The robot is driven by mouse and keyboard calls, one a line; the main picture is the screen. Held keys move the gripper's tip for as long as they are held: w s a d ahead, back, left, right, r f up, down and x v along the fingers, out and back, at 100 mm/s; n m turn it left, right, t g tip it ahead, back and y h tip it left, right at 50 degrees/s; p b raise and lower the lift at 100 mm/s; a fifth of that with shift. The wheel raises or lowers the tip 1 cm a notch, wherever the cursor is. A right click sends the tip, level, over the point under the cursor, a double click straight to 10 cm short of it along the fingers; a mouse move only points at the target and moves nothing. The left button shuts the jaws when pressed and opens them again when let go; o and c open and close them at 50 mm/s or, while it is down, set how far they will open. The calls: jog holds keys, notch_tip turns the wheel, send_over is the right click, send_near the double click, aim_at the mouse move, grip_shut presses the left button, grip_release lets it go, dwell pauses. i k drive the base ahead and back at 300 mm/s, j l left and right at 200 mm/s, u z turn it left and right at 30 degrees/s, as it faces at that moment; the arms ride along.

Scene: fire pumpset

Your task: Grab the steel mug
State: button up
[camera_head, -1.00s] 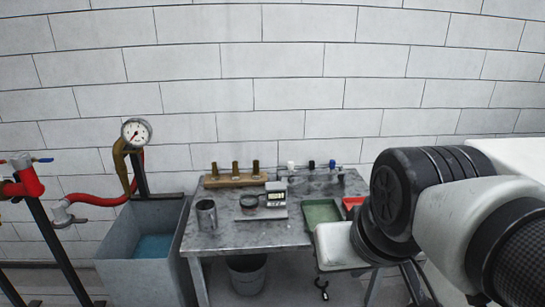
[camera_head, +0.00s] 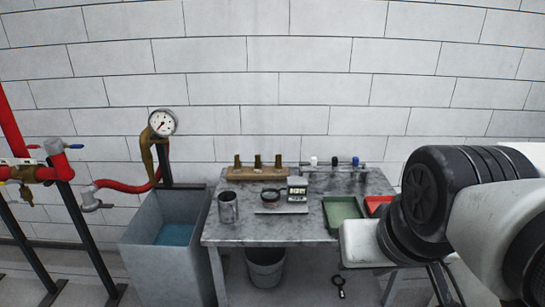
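The steel mug (camera_head: 228,208) is a grey metal cylinder. It stands upright on the left front part of the grey table (camera_head: 270,229). No gripper touches it. My arm comes in from the right side of the picture, well away from the mug. My gripper's fingers do not show in this view.
A digital scale (camera_head: 290,196) with a round dish (camera_head: 271,195) is right of the mug. Behind are a wooden block (camera_head: 258,173) with brass pieces and a small rack. A green tray (camera_head: 342,213) and a red tray (camera_head: 377,205) lie right. A water tank (camera_head: 165,262) stands left; a bucket (camera_head: 266,270) sits below.

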aim_at(227, 200)
jog(key=i+j, duration=1.35)
jog(key=j, duration=0.1)
